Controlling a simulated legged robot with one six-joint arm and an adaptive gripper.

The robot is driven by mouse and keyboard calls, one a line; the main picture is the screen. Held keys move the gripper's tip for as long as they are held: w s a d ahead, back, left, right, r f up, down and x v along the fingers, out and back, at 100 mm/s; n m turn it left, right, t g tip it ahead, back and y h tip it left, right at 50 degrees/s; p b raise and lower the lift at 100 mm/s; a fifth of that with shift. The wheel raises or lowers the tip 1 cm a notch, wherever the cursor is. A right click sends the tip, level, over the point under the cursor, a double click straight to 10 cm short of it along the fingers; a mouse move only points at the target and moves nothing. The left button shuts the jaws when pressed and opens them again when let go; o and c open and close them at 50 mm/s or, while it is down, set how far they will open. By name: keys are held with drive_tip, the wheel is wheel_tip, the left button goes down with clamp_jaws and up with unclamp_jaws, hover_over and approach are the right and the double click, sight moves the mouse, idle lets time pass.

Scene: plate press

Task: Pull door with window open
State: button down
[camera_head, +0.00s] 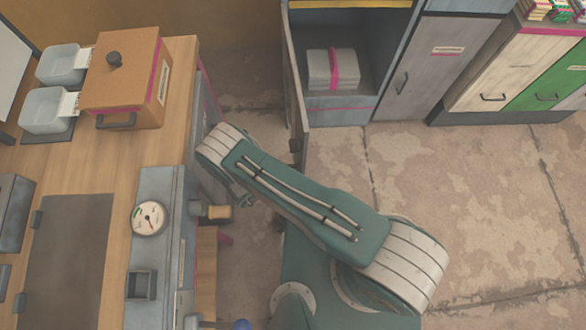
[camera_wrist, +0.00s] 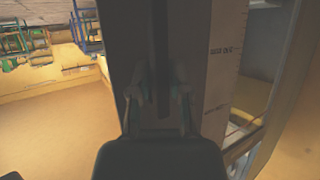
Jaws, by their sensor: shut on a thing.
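An upright door (camera_head: 297,80) shows nearly edge-on in the head view, swung out from the left side of an open grey cabinet (camera_head: 368,60). I cannot make out a window in it from this angle. My arm bends over at the left, and my gripper is mostly hidden under it in the head view. In the wrist view my gripper (camera_wrist: 160,90) is shut on a dark upright part (camera_wrist: 158,35) that fills the middle of the picture. It is too dark to tell whether this part is the door or its handle.
A wooden bench (camera_head: 75,175) with a gauge (camera_head: 150,218) and an orange box (camera_head: 125,78) stands at the left, close to my arm. White stacked sheets with a pink band (camera_head: 333,69) lie in the cabinet. Closed cupboards (camera_head: 425,70) stand right of it. The floor (camera_head: 490,210) at right is clear.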

drive_tip(key=shift+a, duration=0.95)
drive_tip(key=c, duration=0.7)
unclamp_jaws()
drive_tip(key=shift+d, duration=0.25)
drive_tip(key=shift+o, duration=0.2)
drive_tip(key=shift+a+r, duration=0.1)
wheel_tip(320, 180, up, 10)
